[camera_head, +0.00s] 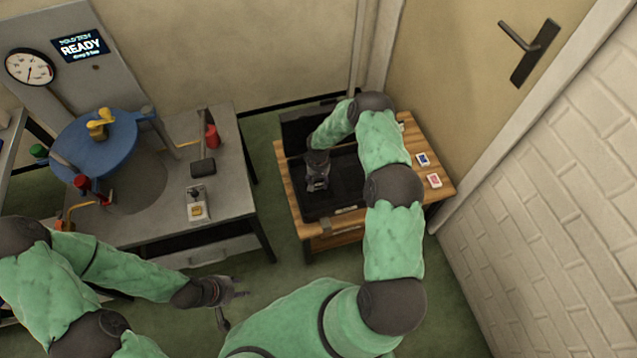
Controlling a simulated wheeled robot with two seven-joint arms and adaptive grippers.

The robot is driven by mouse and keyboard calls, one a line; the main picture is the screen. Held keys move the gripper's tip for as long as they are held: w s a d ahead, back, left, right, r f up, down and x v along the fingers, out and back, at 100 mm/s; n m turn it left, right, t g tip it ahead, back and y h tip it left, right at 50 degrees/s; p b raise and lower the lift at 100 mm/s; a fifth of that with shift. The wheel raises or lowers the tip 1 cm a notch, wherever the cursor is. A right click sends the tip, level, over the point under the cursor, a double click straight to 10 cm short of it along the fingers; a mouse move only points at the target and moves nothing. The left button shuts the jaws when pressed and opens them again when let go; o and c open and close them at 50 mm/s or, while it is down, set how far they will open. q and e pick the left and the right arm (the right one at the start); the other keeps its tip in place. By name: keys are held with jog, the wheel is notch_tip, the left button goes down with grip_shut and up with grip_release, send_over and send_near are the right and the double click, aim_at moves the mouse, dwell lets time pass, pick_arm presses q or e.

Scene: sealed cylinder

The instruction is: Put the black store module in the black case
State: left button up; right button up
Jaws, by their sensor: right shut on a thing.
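The black case (347,208) lies open on a small wooden table, with its lid raised at the back. My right gripper (317,184) points down over the left part of the case's interior. It is shut on a dark thing that appears to be the black store module; this barely stands out against the black interior, and I cannot tell whether it touches the case floor. My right arm hides the right part of the case. My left gripper (234,304) is empty, with its fingers spread, over the floor in front of the grey bench.
The wooden table (428,204) carries two small cards (422,160) at its right. A wall and door bound the right side.

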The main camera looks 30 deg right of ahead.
jog(key=shift+f, duration=0.9)
jog(key=shift+f+b, duration=0.2)
jog(key=shift+b, duration=0.2)
jog(key=o, duration=1.3)
jog(key=shift+r, duration=0.1)
